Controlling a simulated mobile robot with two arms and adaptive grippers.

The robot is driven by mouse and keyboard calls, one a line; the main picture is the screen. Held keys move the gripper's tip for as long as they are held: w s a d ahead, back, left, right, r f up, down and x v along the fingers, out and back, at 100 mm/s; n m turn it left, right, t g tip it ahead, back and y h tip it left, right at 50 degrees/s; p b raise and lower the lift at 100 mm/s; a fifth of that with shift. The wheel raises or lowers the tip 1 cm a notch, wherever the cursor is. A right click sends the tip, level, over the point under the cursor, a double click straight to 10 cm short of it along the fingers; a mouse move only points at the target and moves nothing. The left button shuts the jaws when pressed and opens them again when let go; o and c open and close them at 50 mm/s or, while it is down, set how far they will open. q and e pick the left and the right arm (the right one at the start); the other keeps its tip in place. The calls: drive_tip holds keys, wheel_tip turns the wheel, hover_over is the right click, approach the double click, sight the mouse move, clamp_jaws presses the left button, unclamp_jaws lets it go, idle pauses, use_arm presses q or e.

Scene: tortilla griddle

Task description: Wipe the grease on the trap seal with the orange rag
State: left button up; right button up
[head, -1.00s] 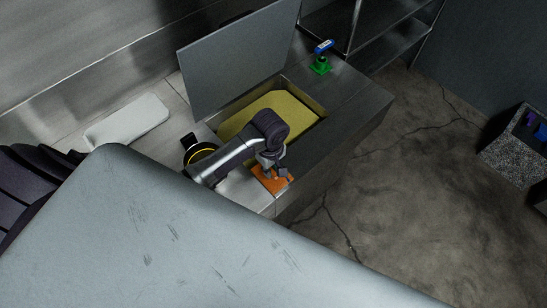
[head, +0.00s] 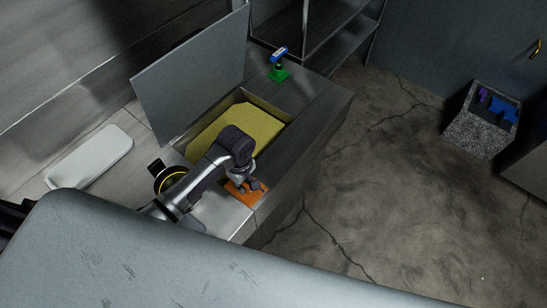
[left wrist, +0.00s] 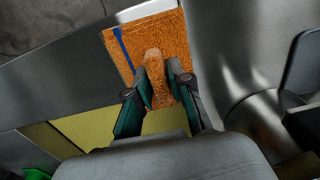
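The orange rag (head: 247,197) lies on the front left corner of the steel counter, beside the open trap. In the left wrist view the rag (left wrist: 178,38) has a blue stripe and a raised tab. My left gripper (head: 247,185) points down at it; its fingertips (left wrist: 157,70) close on the tab from both sides. The trap's rim (head: 268,107) surrounds a dull yellow surface (head: 240,133), partly hidden by my arm. I cannot make out grease on the seal. The trap's grey lid (head: 190,80) stands open. My right gripper is not in view.
A green-based bottle with a blue top (head: 279,68) stands at the counter's back. A black round item with a yellow ring (head: 168,178) is left of my arm. A white slab (head: 90,157) lies farther left. A speckled bin (head: 480,125) stands right, across open floor.

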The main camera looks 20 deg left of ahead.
use_arm(q)
clamp_jaws()
drive_tip(key=shift+r, duration=2.55)
